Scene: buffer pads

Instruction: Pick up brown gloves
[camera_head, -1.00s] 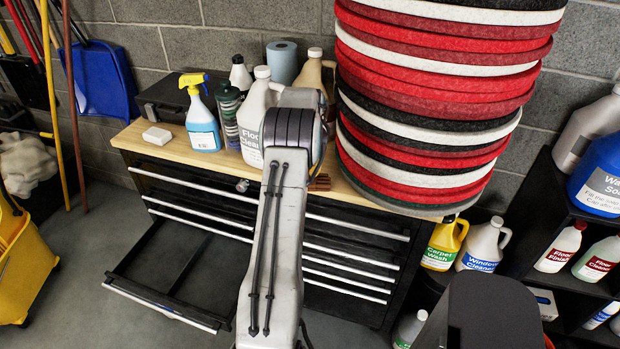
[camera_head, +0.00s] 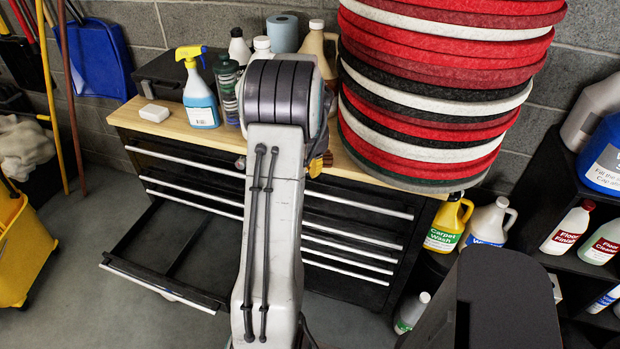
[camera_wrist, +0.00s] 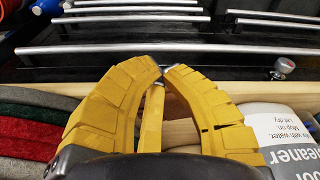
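My gripper (camera_wrist: 165,70) has yellow segmented fingers. In the wrist view they bow outward and their tips come together, with another yellow strip between them. I see no glove between the tips. In the head view a bit of the yellow fingers (camera_head: 316,168) shows right of my arm, over the front edge of the wooden bench top. A small brown patch (camera_head: 328,158), probably the brown gloves, shows beside them, left of the pad stack. Most of it is hidden by my arm and gripper, and I cannot tell whether the fingers touch it.
A tall stack of red, black and white pads (camera_head: 430,110) stands close on the right. A spray bottle (camera_head: 200,92), a tan jug (camera_head: 318,45) and a white sponge-like block (camera_head: 154,113) stand on the bench top (camera_head: 165,127). A lower drawer (camera_head: 165,250) is pulled out at left.

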